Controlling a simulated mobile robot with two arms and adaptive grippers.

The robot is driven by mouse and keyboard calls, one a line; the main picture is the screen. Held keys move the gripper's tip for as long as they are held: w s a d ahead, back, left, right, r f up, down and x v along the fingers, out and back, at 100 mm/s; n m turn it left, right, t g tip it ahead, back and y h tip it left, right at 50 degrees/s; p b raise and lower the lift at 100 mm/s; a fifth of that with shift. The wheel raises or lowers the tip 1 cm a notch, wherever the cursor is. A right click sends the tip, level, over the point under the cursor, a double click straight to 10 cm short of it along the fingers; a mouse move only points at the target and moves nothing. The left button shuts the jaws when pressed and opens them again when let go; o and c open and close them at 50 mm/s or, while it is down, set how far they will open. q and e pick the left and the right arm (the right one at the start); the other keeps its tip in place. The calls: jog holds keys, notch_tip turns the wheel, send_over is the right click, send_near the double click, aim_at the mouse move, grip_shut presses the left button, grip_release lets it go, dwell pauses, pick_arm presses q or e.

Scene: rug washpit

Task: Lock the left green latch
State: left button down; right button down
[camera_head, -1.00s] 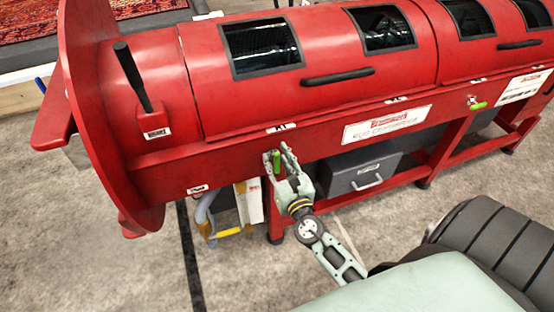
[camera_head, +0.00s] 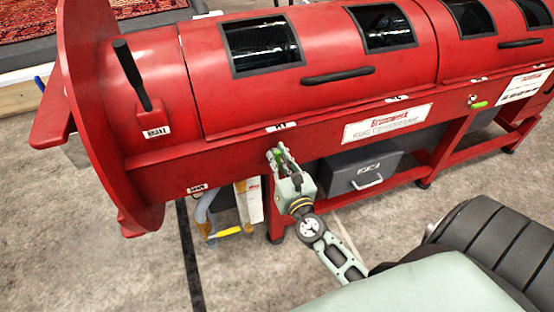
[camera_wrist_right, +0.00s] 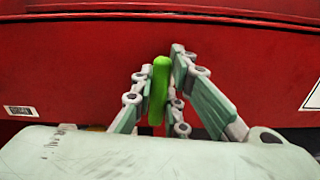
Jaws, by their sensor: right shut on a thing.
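The left green latch (camera_wrist_right: 158,92) stands upright between the fingers of my right gripper in the right wrist view. It sits on the front rail of the red rug centrifuge (camera_head: 160,160), below the left lid. My right gripper (camera_head: 278,155) is shut on it; in the head view the fingers cover most of the latch. The right gripper also shows in the wrist view (camera_wrist_right: 160,85). A second green latch (camera_head: 480,104) lies roughly level farther right on the same rail. My left gripper is not in view.
A black brake lever (camera_head: 131,75) stands at the machine's left end. A grey drawer box (camera_head: 345,172) sits under the rail. A yellow-handled item (camera_head: 229,231) and hose are below left. Concrete floor in front is mostly clear.

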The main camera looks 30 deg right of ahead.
jog(key=m+b, duration=0.1)
jog(key=m, duration=0.2)
jog(key=m+b, duration=0.1)
jog(key=m, duration=0.1)
jog(key=shift+s+d+f+b, duration=0.1)
jog(key=shift+d+f+b, duration=0.15)
jog(key=shift+f+b, duration=0.1)
pick_arm(q)
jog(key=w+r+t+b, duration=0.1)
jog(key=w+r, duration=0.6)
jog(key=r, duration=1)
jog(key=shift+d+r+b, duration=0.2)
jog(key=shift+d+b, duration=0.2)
jog(key=shift+b, duration=0.45)
pick_arm(e)
jog(key=shift+d+f+m, duration=0.1)
jog(key=shift+m, duration=1.95)
jog(key=shift+d+f+m, duration=0.1)
jog(key=shift+f+m, duration=0.05)
jog(key=shift+m, duration=1.85)
jog(key=shift+d+f+m, duration=0.1)
jog(key=shift+m, duration=1.95)
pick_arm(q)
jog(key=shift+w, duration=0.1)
pick_arm(e)
jog(key=c, duration=1.7)
grip_release()
